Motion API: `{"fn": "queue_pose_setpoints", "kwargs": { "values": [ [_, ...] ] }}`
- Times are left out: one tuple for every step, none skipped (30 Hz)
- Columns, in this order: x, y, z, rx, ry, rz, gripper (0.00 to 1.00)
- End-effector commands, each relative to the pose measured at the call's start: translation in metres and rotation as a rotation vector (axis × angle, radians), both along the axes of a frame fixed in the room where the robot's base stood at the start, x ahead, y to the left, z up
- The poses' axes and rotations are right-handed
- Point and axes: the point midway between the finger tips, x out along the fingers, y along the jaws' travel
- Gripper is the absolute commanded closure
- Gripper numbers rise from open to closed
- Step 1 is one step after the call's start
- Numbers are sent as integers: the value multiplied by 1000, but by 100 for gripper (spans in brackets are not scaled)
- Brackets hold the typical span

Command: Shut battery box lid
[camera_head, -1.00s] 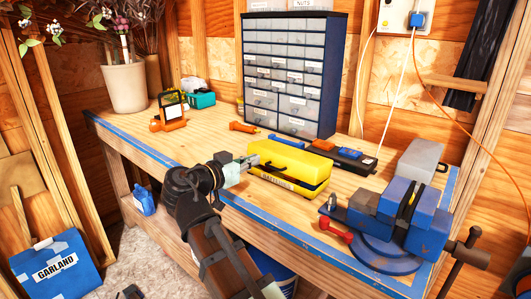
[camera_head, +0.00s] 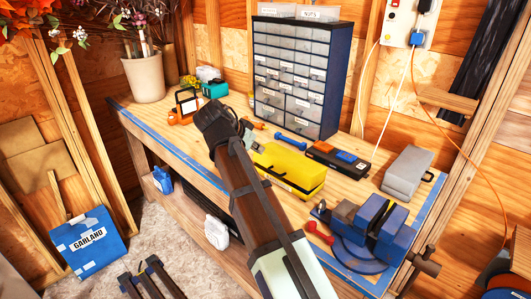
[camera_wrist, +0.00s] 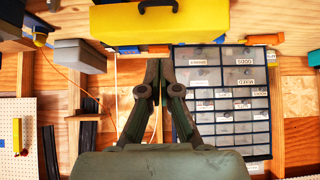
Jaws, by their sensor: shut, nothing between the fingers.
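The yellow battery box (camera_head: 292,162) sits on the workbench in front of the drawer cabinet. Its yellow lid lies down over the box; I cannot tell whether it is fully shut. In the wrist view the box (camera_wrist: 200,20) is at the top of the picture, with a dark handle on it. My gripper (camera_head: 250,138) is at the box's left end in the head view, partly hidden by my own wrist. In the wrist view my gripper (camera_wrist: 159,68) has its fingertips together, with nothing between them. They point toward the box; contact is not visible.
A drawer cabinet (camera_head: 300,75) stands behind the box. A black case (camera_head: 338,157) with blue and orange items lies to the right, and a blue vise (camera_head: 375,225) is at the front right. An orange lamp (camera_head: 187,105) stands left. The bench's left front is mostly clear.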

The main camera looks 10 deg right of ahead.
Motion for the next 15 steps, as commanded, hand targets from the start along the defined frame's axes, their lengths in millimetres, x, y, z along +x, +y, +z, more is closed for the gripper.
{"fn": "queue_pose_setpoints", "kwargs": {
  "values": [
    [2,-4,-3,0,1,-2,100],
    [3,-6,-5,0,1,-2,100],
    [5,-9,-9,0,1,-2,100],
    [7,-12,-12,0,1,-2,100],
    [10,-14,-16,0,1,-2,100],
    [13,-19,-20,0,1,-4,100],
    [15,-22,-24,-1,0,-4,100],
    [17,-25,-29,-2,1,-3,100],
    [21,-29,-33,-2,1,-3,100],
    [23,-32,-37,-2,0,-3,100],
    [26,-36,-42,-2,1,-4,100],
    [29,-40,-47,-2,0,-3,100],
    [32,-43,-50,-2,0,-3,100],
    [34,-45,-55,-3,1,-3,100],
    [37,-49,-60,-2,0,-3,100]
  ]
}}
